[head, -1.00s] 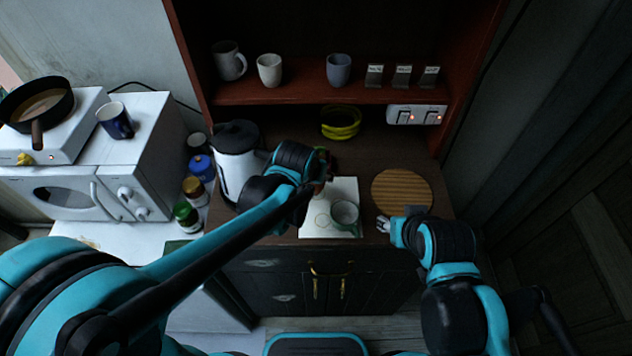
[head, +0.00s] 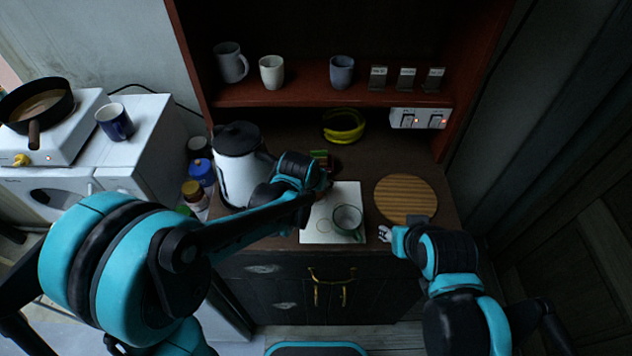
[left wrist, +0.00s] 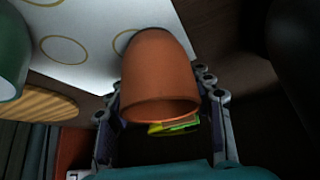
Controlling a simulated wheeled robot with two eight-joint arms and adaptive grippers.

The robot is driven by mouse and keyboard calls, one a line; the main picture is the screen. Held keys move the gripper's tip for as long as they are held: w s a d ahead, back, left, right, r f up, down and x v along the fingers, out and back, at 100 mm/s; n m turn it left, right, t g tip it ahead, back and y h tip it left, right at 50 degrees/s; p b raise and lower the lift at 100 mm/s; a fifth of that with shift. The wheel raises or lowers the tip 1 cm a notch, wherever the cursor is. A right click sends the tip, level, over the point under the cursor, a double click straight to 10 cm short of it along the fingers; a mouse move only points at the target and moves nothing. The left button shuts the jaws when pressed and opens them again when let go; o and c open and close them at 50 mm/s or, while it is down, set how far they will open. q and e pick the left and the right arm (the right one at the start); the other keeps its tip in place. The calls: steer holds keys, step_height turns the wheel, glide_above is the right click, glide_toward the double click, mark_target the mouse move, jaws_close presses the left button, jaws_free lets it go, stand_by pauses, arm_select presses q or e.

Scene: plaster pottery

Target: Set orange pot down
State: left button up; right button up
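The orange pot (left wrist: 160,75) shows in the left wrist view with its rim toward the camera. It sits between the fingers of my left gripper (left wrist: 162,110), which appear to press on its sides. Its far end overlaps a printed circle on the white sheet (left wrist: 85,20); I cannot tell whether it touches the sheet. In the head view my left gripper (head: 322,185) is by the upper left edge of the sheet (head: 318,228), and the arm mostly hides the pot. My right gripper (head: 384,234) is by the sheet's right side; its opening is too small to judge.
A green cup (head: 348,234) stands on the sheet's right part. A round wooden board (head: 405,198) lies right of it. A small green and yellow object (left wrist: 178,126) lies beyond the pot.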

mark_target(312, 200)
arm_select(q)
steer(key=shift+o, duration=1)
steer(key=shift+r+p, duration=0.2)
steer(key=shift+p, duration=0.1)
steer(key=p+v, duration=0.2)
steer(key=v, duration=0.5)
steer(key=shift+r, duration=0.2)
steer(key=shift+s, duration=0.1)
